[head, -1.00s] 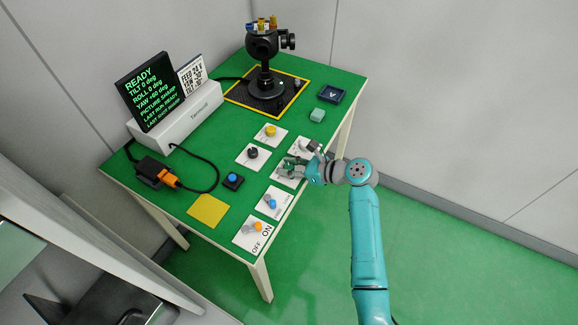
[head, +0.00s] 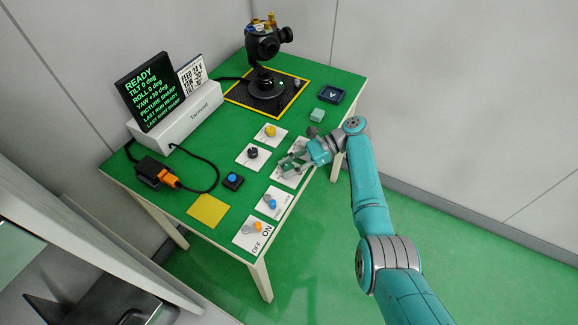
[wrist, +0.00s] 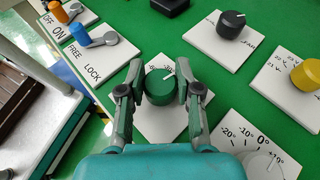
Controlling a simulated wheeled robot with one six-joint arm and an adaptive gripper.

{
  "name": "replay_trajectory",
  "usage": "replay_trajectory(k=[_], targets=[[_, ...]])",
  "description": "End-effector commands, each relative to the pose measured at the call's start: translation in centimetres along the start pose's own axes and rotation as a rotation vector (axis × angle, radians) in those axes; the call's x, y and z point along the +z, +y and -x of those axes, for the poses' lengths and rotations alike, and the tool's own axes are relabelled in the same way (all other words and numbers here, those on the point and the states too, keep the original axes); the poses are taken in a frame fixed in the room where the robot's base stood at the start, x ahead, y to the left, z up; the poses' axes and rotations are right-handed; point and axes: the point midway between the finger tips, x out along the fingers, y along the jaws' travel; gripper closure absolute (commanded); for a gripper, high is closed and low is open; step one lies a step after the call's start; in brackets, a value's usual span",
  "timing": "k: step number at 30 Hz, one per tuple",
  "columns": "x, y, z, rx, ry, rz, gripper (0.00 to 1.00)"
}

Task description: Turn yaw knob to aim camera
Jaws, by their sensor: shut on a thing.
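My gripper (head: 292,161) is shut on a green knob (wrist: 160,88) with a white pointer line, seen between the fingers in the wrist view. The knob stands on a white plate (wrist: 172,122) with degree marks; in the head view my gripper covers it. The black gimbal camera (head: 264,44) stands on a dark, yellow-edged pad at the back of the table, its lens toward the right. The display (head: 157,92) shows READY, tilt 0, roll 0 and what looks like yaw +30 deg.
A card (head: 191,75) beside the display reads FEED 24 V with a yaw and tilt value, signs hard to read. Nearby are a black knob (wrist: 232,24), a yellow knob (wrist: 306,76), a grey knob (wrist: 263,165) and a FREE/LOCK lever (wrist: 92,39). A blue button (head: 233,178) lies left.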

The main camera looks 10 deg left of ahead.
Motion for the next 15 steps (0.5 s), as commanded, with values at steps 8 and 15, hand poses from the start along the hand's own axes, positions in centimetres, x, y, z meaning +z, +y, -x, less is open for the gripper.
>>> replay_trajectory(k=[8,15], targets=[[0.0,-0.03,0.01,0.071,0.001,0.028,1.0],[-0.05,0.01,-0.01,0.093,0.002,0.037,1.0]])
